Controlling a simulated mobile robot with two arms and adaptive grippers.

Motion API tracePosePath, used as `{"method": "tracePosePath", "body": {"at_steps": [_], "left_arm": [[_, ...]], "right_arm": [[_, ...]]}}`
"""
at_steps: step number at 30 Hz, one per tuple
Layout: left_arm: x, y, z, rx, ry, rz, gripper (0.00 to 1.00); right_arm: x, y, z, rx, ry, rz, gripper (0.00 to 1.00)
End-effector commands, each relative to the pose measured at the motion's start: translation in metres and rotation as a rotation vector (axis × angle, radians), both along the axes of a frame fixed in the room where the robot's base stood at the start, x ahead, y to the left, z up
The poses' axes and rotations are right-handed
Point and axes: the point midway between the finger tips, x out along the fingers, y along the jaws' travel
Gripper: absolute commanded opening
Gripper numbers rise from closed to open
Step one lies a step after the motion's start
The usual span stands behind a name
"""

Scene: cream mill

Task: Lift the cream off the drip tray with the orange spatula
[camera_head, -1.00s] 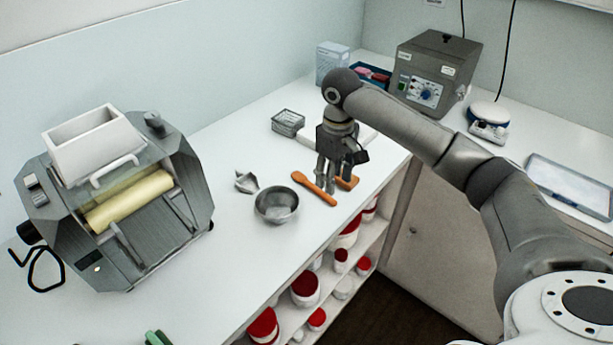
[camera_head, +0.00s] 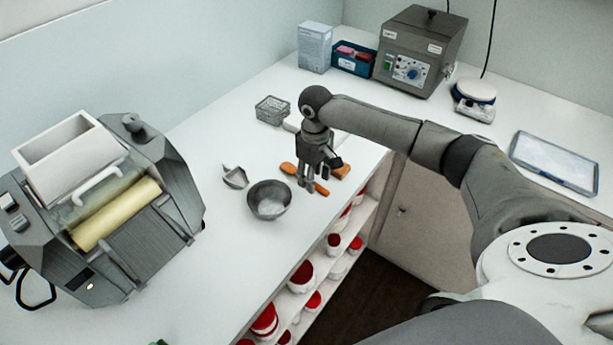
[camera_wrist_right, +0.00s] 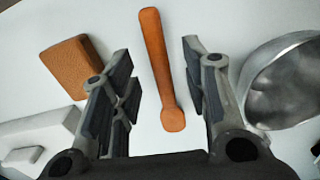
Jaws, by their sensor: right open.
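The orange spatula (camera_head: 289,168) lies flat on the white counter, partly hidden by my right gripper in the head view. My right gripper (camera_head: 306,187) is open and points down above it. In the right wrist view the spatula (camera_wrist_right: 155,60) lies between the open fingers (camera_wrist_right: 158,75), with nothing held. The mill (camera_head: 105,215) stands at the left with cream-yellow rollers (camera_head: 118,213). Its drip tray and any cream on it cannot be made out clearly. My left gripper is not in view.
A metal bowl (camera_head: 269,201) stands left of my right gripper; it also shows in the wrist view (camera_wrist_right: 285,85). A small metal scoop (camera_head: 235,177), a brown block (camera_wrist_right: 80,66) and a wire basket (camera_head: 271,110) are nearby. The counter between mill and bowl is clear.

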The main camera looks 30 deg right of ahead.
Motion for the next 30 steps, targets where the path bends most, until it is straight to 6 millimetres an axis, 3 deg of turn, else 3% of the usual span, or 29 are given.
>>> {"method": "tracePosePath", "body": {"at_steps": [4,12,21,30], "left_arm": [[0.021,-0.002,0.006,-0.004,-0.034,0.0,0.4],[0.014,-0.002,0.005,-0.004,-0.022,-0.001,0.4],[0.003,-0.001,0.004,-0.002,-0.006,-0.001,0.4],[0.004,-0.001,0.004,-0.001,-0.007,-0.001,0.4]], "right_arm": [[0.0,-0.001,-0.015,-0.001,0.0,0.0,0.42],[0.0,-0.001,-0.018,-0.001,-0.001,0.001,0.41],[0.0,0.0,-0.017,-0.001,-0.001,0.0,0.02],[0.0,-0.001,-0.017,0.0,-0.002,0.0,0.0]]}}
